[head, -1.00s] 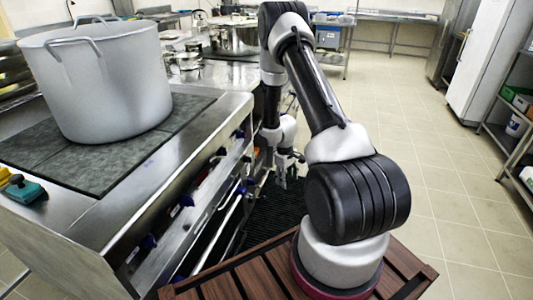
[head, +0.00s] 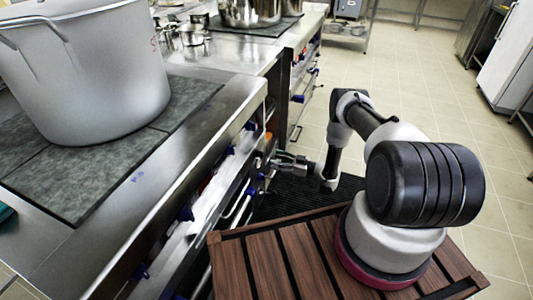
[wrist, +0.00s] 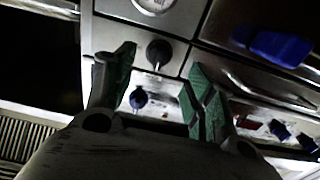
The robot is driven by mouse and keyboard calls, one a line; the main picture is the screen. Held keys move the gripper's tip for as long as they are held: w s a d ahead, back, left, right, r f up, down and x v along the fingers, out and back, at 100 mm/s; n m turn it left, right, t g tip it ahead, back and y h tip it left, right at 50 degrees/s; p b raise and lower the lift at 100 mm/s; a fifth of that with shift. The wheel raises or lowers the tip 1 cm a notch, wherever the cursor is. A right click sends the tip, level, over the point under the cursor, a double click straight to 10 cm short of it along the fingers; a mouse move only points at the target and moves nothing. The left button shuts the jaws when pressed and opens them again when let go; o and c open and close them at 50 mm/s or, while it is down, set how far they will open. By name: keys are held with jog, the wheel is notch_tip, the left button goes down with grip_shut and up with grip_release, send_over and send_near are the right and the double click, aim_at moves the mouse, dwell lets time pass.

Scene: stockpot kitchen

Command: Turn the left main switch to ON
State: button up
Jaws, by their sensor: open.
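My gripper (head: 277,160) is open and reaches left toward the front panel of the stove in the head view. In the wrist view its two green-padded fingers (wrist: 163,62) stand apart with nothing held between them. A black knob (wrist: 159,52) shows in the gap between the fingertips, on a steel panel below a round gauge (wrist: 153,4). A blue knob (wrist: 138,98) sits lower, also between the fingers. I cannot tell which control is the left main switch, and no ON marking is readable. Contact between fingers and knobs cannot be made out.
A large grey stockpot (head: 95,75) stands on the dark hotplates (head: 85,190) of the stove. A blue handle (wrist: 272,45) and more blue knobs (wrist: 281,130) lie to the right in the wrist view.

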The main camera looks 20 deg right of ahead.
aim_at(262, 155)
jog(key=x, duration=0.7)
jog(key=shift+w+a+r, duration=0.2)
jog(key=shift+w+a, duration=0.05)
jog(key=shift+a, duration=0.05)
jog(key=c, duration=1.1)
